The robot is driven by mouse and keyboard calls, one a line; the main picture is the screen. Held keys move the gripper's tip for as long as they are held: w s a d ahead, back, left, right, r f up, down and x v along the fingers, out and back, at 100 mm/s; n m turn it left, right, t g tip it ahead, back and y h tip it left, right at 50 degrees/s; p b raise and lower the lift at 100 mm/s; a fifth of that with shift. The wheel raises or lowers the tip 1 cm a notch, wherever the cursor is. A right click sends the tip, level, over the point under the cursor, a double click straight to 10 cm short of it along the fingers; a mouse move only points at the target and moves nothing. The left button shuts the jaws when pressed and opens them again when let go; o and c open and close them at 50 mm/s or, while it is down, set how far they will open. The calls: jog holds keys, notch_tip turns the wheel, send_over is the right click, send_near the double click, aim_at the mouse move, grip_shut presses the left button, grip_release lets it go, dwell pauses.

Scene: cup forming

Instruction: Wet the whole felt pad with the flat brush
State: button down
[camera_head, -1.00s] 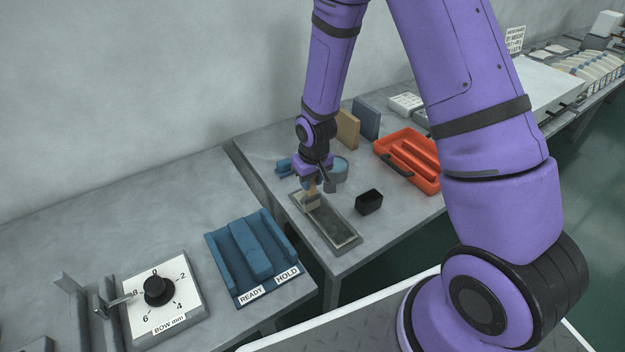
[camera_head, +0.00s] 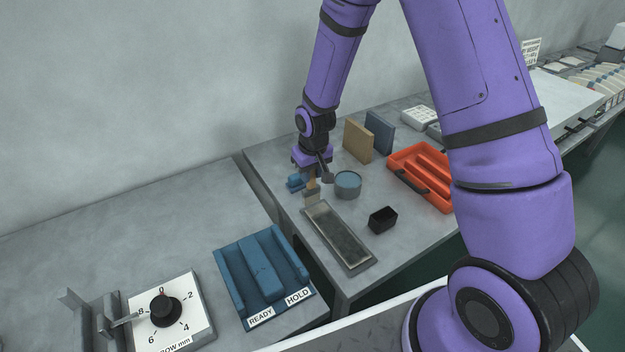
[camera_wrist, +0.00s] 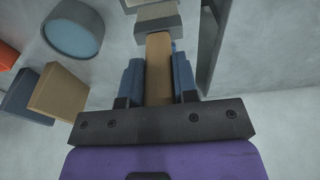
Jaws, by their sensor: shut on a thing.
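My gripper (camera_head: 312,174) is shut on the flat brush (camera_head: 311,197), gripping its wooden handle, which shows between the fingers in the wrist view (camera_wrist: 158,70). The brush's pale head points down at the far end of the shallow tray (camera_head: 372,264). I cannot tell whether it touches the tray. The felt pad (camera_head: 342,238) lies in the tray. It looks dark over much of its length and paler at the far end. The round blue-grey bowl (camera_head: 348,184) stands right of the brush, and also shows in the wrist view (camera_wrist: 72,32).
A small black box (camera_head: 383,220) stands right of the tray. An orange rack (camera_head: 425,175) and tan and dark upright blocks (camera_head: 358,141) are behind. A small blue piece (camera_head: 296,182) sits left of my gripper. A blue READY/HOLD rack (camera_head: 263,275) and dial (camera_head: 165,308) are at left front.

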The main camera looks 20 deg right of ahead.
jog(key=shift+w+r, duration=0.15)
jog(key=shift+r, duration=2.55)
